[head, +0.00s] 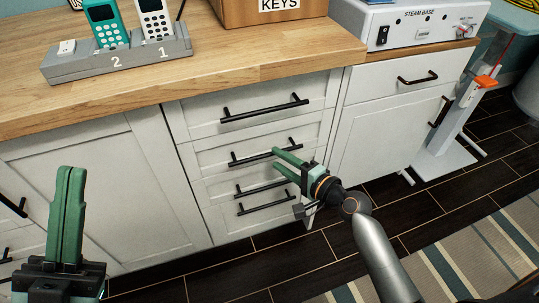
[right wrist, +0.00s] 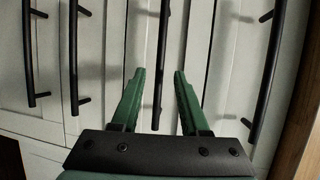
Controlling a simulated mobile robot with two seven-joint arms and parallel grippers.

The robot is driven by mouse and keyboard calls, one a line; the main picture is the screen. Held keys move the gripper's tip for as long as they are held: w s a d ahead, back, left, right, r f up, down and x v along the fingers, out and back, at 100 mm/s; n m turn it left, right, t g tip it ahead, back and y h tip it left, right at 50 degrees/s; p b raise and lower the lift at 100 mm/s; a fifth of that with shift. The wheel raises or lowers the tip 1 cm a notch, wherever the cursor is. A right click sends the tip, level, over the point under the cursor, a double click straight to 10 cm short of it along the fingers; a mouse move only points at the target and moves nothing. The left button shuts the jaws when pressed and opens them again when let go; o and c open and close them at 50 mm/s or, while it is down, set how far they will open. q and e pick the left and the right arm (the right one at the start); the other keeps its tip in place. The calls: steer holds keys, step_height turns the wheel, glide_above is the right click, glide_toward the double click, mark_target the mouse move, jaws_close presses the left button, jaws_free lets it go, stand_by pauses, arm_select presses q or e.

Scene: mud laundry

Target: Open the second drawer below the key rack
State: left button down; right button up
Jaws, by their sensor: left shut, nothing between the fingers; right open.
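A wooden box labelled KEYS (head: 235,14) stands on the counter above a white drawer stack. The stack's second drawer (head: 220,161) is closed and has a black bar handle (head: 245,160). My right gripper (head: 276,159) is open in front of this drawer, at the right part of its handle. In the right wrist view its green fingers (right wrist: 160,75) lie on either side of the second handle (right wrist: 161,50); I cannot tell whether they touch it. My left gripper (head: 70,170) is shut and empty, raised in front of the left cabinet.
The top drawer handle (head: 264,107) is above, and two lower handles (head: 250,189) (head: 253,210) are close below. A cabinet (head: 385,130) stands to the right, with a steam base (head: 420,22) on top. The dark floor (head: 260,262) in front is clear, with a striped rug (head: 450,255).

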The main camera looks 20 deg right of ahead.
mark_target(270, 153)
steer(key=shift+b+x, duration=0.3)
steer(key=shift+x, duration=1.9)
jaws_close()
steer(key=shift+f, duration=0.1)
